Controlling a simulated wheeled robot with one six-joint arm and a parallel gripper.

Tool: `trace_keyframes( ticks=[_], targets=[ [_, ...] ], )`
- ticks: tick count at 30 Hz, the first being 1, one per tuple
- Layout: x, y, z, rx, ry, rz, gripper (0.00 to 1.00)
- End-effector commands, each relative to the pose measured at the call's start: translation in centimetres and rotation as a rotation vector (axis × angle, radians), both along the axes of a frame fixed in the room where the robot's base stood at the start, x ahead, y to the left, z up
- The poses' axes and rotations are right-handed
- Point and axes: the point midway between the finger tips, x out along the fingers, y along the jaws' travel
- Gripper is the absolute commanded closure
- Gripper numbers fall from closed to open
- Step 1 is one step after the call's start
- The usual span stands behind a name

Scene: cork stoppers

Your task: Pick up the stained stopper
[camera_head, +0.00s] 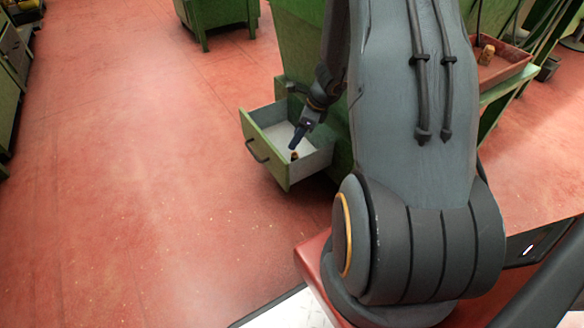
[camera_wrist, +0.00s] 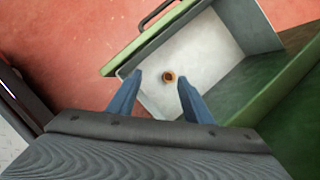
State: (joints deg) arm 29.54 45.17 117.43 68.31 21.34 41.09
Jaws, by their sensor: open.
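A small brown cork stopper (camera_wrist: 169,77) with a dark ring and a lighter middle stands in the open drawer (camera_wrist: 212,28). In the head view the same stopper (camera_head: 294,156) shows near the drawer's front right part. My gripper (camera_wrist: 158,82) is open and empty. In the wrist view its two blue fingers lie left and right of the stopper, with the stopper a little beyond the tips. In the head view my gripper (camera_head: 297,141) points down into the drawer, just above the stopper. Whether the stopper is stained I cannot tell.
The drawer's green front panel (camera_head: 262,150) and grey side walls surround the gripper. Another cork (camera_head: 487,54) stands in a red tray (camera_head: 507,70) at the upper right. Green cabinet sides stand close behind the drawer. The red floor (camera_head: 130,180) on the left is clear.

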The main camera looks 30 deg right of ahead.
Motion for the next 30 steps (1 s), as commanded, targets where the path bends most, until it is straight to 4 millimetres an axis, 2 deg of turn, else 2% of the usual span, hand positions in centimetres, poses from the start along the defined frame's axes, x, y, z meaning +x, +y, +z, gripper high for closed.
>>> trace_keyframes(
  ticks=[1,6,16,23,30],
  targets=[
    [0.5,-0.8,-2.3,0.012,0.005,-0.051,0.54],
    [1.2,-2.3,-5.4,0.040,0.013,-0.167,0.54],
    [2.0,-2.3,-8.3,0.050,0.018,-0.205,0.54],
    [2.4,-2.1,-9.5,0.050,0.017,-0.202,0.54],
    [3.2,-1.7,-12.2,0.050,0.017,-0.202,0.54]
  ],
)
